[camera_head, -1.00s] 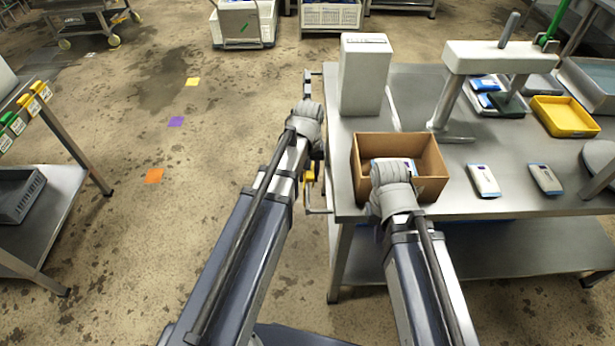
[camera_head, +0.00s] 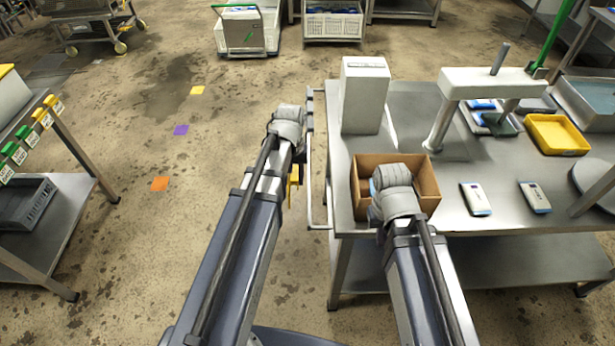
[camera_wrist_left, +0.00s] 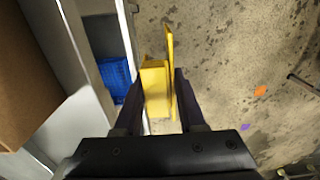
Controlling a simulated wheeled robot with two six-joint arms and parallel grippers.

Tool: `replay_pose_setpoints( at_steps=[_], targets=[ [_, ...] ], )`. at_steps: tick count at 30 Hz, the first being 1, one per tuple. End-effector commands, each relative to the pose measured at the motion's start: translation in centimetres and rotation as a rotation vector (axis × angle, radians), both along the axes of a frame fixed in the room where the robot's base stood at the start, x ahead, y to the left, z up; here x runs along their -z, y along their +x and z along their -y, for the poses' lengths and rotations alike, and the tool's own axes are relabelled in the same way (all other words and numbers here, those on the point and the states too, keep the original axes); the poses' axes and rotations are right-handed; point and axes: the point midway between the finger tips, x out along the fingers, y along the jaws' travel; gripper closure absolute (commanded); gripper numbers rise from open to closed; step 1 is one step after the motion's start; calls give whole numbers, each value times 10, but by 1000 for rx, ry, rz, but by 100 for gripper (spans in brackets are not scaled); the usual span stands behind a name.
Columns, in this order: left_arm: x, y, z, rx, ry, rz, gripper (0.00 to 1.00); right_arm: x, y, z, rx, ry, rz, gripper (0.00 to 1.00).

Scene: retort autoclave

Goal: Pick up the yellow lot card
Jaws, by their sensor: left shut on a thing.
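The yellow lot card (camera_wrist_left: 156,82) is between the two dark fingers of my left gripper (camera_wrist_left: 158,100) in the left wrist view. The gripper is shut on it. In the head view, a small part of the yellow card (camera_head: 294,180) shows beside my left wrist, left of the table's side rail, with a gap between them. My left fingers are hidden behind the wrist there. My right wrist (camera_head: 393,190) is over the open cardboard box (camera_head: 425,178). Its fingers are hidden, so I cannot tell their state.
The steel table (camera_head: 450,205) carries a white box (camera_head: 363,95), a yellow tray (camera_head: 556,135) and several pouches. Its metal side rail (camera_head: 312,165) is close to my left arm. A rack with yellow and green tags (camera_head: 42,117) stands left. Open floor lies between.

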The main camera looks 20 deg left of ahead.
Motion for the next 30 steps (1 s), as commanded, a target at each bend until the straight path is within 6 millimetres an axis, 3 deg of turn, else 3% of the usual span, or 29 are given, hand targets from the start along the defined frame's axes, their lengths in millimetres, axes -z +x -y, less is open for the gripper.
replay_pose_setpoints(
  at_steps=[6, 15, 21, 30],
  targets=[
    [0, -19, -64, -7, 0, 0, 100, 0, 0, 0, 0, 0, 0, 100],
    [0, -36, -123, -3, 0, 0, 100, 0, 0, 0, 0, 0, 0, 100],
    [0, -40, -140, 0, 0, 0, 100, 0, 0, 0, 0, 0, 0, 100],
    [0, -42, -145, 1, 0, 0, 100, 0, 0, 0, 0, 0, 0, 100]
  ],
)
